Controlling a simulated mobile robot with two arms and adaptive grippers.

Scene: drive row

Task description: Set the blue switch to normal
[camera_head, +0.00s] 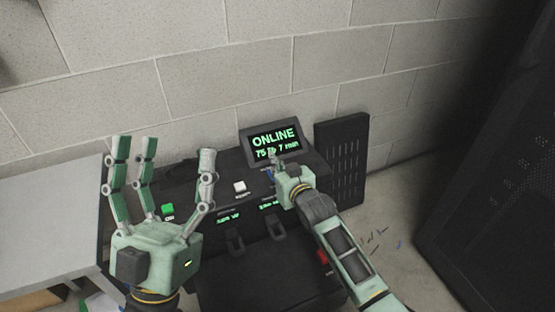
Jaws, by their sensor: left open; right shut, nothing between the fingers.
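The black control console (150,188) stands against the block wall. Its small screen (273,140) reads "ONLINE" with a second green line partly covered by my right gripper. A small blue part, which looks like the blue switch (269,174), shows just left of my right gripper; its position setting cannot be read. My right gripper (272,156) is shut and empty, with its fingers in front of the screen's lower edge, at or very near the blue part. Whether they touch is unclear. My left gripper (172,150) is open and empty, fingers up, in front of the console's left side.
A green button (168,209), a white button (239,187) and a red part (322,257) are on the console. A grey table (50,215) is at left, a dark cabinet (495,170) at right. Small scraps lie on the floor.

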